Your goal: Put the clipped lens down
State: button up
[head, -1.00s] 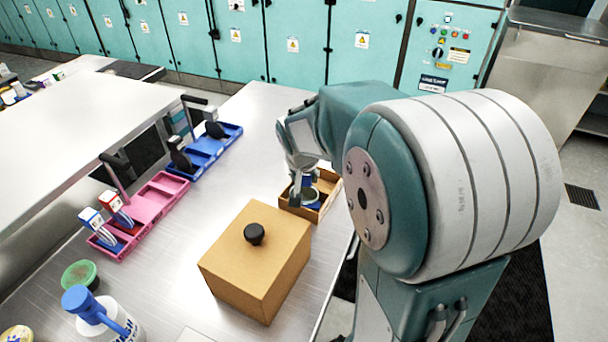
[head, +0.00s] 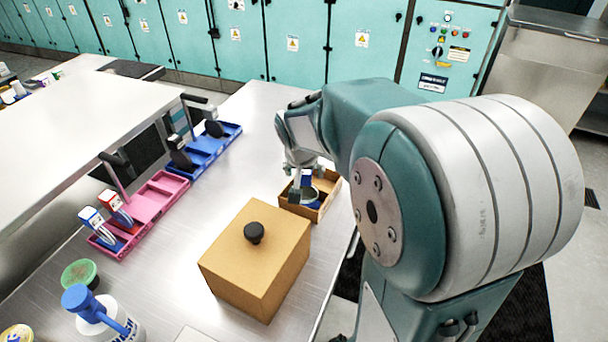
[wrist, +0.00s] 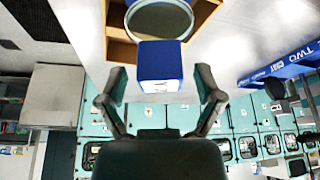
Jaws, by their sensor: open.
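The clipped lens is a round, dark-rimmed lens with a blue block-shaped clip. In the head view the lens (head: 309,194) is at the small wooden tray (head: 329,205), right of the table's middle, partly hidden by my gripper (head: 303,178). In the wrist view the lens ring (wrist: 160,18) is over the wooden tray, with the blue clip (wrist: 160,66) nearer to me. My gripper (wrist: 161,86) is open. Its fingers stand on either side of the blue clip with gaps showing. I cannot tell whether the lens rests on the tray floor.
A cardboard-coloured box (head: 257,268) with a black knob stands just in front of the tray. A pink tray (head: 150,205) with red and blue clipped items and a blue tray (head: 218,143) with black paddles lie to the left. A pump bottle (head: 98,315) is at front left.

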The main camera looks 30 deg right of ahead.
jog(key=v, duration=1)
jog(key=s+a+n+t+y, duration=0.1)
jog(key=s+a+n, duration=0.2)
jog(key=s+a, duration=0.2)
jog(key=s+a+f+n+y, duration=0.1)
jog(key=s+a+n, duration=0.3)
jog(key=s, duration=0.7)
jog(key=shift+a+f+t+y, duration=0.2)
jog(key=shift+a+t+y, duration=0.15)
jog(key=shift+a, duration=0.45)
